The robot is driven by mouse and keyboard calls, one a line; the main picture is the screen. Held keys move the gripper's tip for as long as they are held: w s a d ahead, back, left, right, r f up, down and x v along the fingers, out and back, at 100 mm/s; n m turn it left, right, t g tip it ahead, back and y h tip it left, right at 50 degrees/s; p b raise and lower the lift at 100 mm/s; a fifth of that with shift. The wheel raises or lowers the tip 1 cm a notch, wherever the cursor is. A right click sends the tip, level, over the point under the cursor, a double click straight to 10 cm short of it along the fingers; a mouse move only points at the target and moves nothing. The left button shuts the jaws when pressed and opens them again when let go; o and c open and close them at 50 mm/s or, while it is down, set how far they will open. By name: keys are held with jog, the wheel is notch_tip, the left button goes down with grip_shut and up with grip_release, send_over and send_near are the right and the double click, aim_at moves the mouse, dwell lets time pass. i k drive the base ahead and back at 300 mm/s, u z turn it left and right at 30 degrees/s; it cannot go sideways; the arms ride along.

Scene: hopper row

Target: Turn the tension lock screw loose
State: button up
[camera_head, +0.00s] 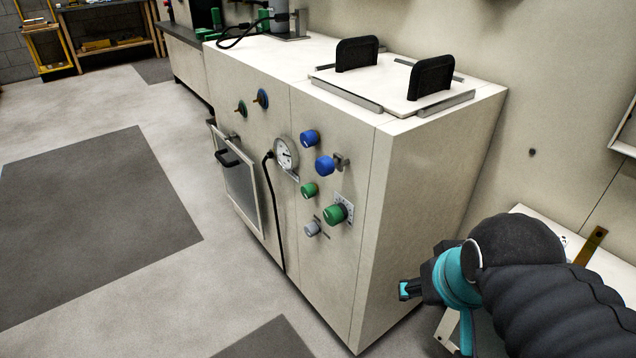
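A cream cabinet (377,210) carries several knobs on its front; no readable label marks one as the tension lock screw. There is an upper blue knob (309,138), a second blue knob (325,166) beside a metal bracket (342,162), a small green knob (309,190), a larger green knob (335,214) by a marked scale plate (345,207), and a small grey knob (312,229). My gripper (407,290) is at the lower right, in front of the cabinet's right side in the picture and apart from the knobs. Its fingers are small and seen edge-on.
A round gauge (286,153) with a black cable (275,215) sits left of the knobs. A glazed door (240,183) with a black handle is further left. Two black handles (357,53) stand on the top lid. Open floor (230,285) lies before the cabinet; a low white table (530,211) is at right.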

aim_at(308, 189)
jog(key=z, duration=2)
jog(key=k, duration=0.7)
jog(key=u, duration=1)
